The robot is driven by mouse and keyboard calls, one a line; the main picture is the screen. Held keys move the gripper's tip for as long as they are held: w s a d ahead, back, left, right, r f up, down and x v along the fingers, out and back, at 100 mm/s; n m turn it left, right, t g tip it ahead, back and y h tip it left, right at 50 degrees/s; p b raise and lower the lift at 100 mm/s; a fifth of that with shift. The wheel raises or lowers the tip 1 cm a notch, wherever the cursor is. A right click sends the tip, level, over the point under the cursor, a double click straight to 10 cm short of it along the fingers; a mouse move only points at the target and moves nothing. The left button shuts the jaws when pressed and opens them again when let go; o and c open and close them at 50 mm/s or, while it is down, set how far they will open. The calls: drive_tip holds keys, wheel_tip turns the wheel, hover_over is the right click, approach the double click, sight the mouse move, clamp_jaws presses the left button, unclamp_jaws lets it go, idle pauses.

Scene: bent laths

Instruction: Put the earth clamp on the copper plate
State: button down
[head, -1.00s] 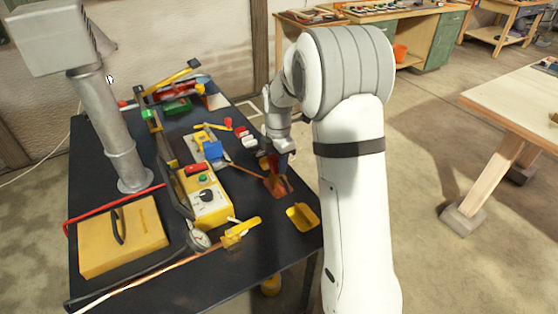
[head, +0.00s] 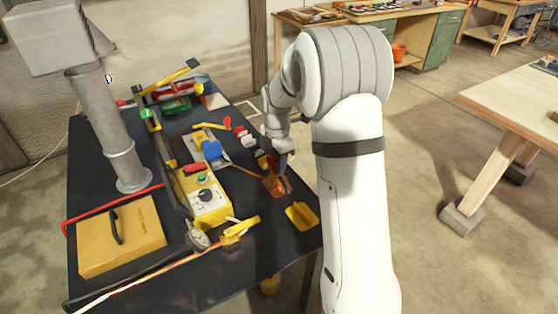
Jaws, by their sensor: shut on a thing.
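The copper plate (head: 276,186) lies on the dark bench top near its right edge, partly covered by my gripper. My gripper (head: 284,176) points down just over the plate, beside my white arm. It is shut on what looks like the earth clamp (head: 265,162), a small red-orange piece at the jaws. A thin brown lead or strip runs from the blue block toward it. The clamp is small and partly hidden, so I cannot tell whether it touches the plate.
A yellow tray-like piece (head: 302,216) lies just in front of the plate. A yellow control box (head: 207,205) and a blue block (head: 211,150) stand to the left. Red and white pieces (head: 243,134) lie behind. A grey post (head: 113,130) rises at the left.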

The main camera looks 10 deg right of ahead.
idle(0.3)
drive_tip(key=c, duration=0.9)
unclamp_jaws()
wheel_tip(320, 180, up, 8)
drive_tip(key=shift+f, duration=0.15)
drive_tip(key=shift+s+r, duration=0.25)
drive_tip(key=shift+s, duration=0.05)
drive_tip(key=s+r+m+t, duration=0.2)
drive_tip(key=s+r+m, duration=0.1)
drive_tip(key=s+m, duration=1.8)
drive_tip(key=s, duration=0.7)
drive_tip(key=shift+d+m+t, duration=0.3)
drive_tip(key=shift+t, duration=0.1)
